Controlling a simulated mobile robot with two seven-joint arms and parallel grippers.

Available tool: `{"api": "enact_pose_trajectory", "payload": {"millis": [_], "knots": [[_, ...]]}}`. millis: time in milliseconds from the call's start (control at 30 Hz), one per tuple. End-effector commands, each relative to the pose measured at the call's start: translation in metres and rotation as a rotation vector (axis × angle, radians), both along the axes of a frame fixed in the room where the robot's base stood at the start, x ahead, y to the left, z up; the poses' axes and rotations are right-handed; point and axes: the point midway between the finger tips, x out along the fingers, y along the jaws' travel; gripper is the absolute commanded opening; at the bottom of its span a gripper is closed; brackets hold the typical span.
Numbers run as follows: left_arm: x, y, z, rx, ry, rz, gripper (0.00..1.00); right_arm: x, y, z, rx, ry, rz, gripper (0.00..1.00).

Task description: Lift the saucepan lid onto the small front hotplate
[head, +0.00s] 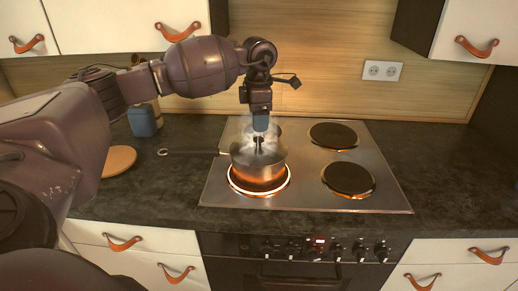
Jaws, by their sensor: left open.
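The saucepan (257,174) stands on the glowing front left hotplate (289,186), its long dark handle pointing left. The saucepan lid (272,157) appears to lie on top of the pan, with a dark upright knob (258,145) in its middle. Steam blurs the lid's edge. My left gripper (260,132) points straight down just above the knob, open and apparently not holding it. The front right hotplate (348,178) is bare and dark, with an orange glint at its rim. My right gripper is not in view.
The back right hotplate (334,135) is bare; the back left one is mostly hidden behind my gripper and the steam. A blue container (143,120) and a round wooden board (119,160) sit left of the hob (308,197). The dark worktop (440,170) at right is clear.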

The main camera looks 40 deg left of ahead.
Motion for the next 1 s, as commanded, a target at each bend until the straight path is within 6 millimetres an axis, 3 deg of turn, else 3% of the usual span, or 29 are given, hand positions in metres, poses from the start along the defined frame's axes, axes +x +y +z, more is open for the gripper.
{"api": "enact_pose_trajectory", "payload": {"millis": [267,600,833,867,1000], "knots": [[-0.001,-0.001,-0.019,-0.001,-0.001,-0.001,0.65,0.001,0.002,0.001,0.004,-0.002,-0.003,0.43],[-0.002,-0.002,-0.062,-0.002,0.001,-0.001,0.65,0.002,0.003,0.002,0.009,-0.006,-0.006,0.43],[-0.002,-0.002,-0.064,-0.001,-0.001,-0.001,0.65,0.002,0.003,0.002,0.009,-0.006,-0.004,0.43],[-0.002,-0.002,-0.064,-0.001,-0.001,-0.001,0.63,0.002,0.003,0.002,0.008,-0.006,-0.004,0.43],[-0.002,-0.002,-0.063,-0.001,-0.001,-0.001,0.42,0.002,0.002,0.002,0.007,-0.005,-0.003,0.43]]}}
